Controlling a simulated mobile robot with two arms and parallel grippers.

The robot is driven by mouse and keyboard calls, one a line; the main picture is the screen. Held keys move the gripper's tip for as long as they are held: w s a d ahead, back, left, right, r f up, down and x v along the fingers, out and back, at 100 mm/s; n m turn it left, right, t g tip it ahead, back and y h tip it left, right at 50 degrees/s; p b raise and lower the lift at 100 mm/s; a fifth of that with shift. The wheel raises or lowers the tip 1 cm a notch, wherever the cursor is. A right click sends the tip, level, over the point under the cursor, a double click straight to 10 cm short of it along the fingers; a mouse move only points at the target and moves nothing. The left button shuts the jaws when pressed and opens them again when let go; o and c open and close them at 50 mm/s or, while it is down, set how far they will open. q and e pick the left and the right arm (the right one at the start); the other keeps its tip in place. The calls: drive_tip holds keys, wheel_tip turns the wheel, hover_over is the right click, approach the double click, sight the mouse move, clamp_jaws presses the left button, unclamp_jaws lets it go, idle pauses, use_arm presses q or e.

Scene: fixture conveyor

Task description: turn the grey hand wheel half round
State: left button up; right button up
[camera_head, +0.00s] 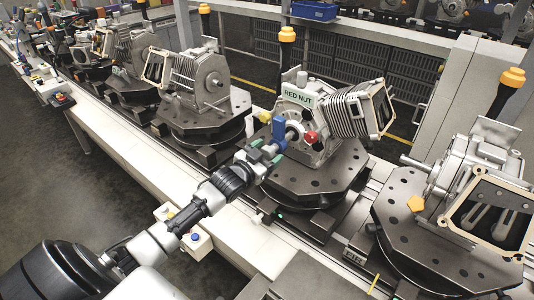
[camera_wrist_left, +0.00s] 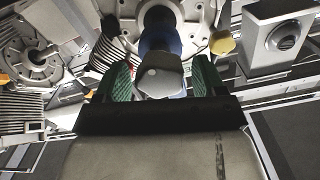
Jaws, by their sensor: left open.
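My left gripper (camera_head: 265,150) reaches to the engine (camera_head: 318,125) labelled "RED NUT". In the left wrist view its two green fingertips (camera_wrist_left: 160,82) stand apart, open. A grey, faceted knob-like part (camera_wrist_left: 160,75) lies between them, with a visible gap on each side. I cannot tell for certain that it is the hand wheel. A blue part (camera_wrist_left: 160,38) sits just behind it and also shows in the head view (camera_head: 279,130). In the head view the gripper hides most of the grey part. My right gripper is not in view.
A red knob (camera_head: 311,137) sits right of the blue part, and a yellow knob (camera_head: 265,117) to its left; the yellow knob also shows in the wrist view (camera_wrist_left: 222,43). Neighbouring engines stand on dark turntables to the left (camera_head: 205,85) and right (camera_head: 480,170). A white ledge runs in front.

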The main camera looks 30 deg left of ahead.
use_arm(q)
drive_tip(key=s+b, duration=0.2)
drive_tip(key=s, duration=0.8)
drive_tip(key=shift+s+a, duration=0.4)
drive_tip(key=shift+a, duration=0.05)
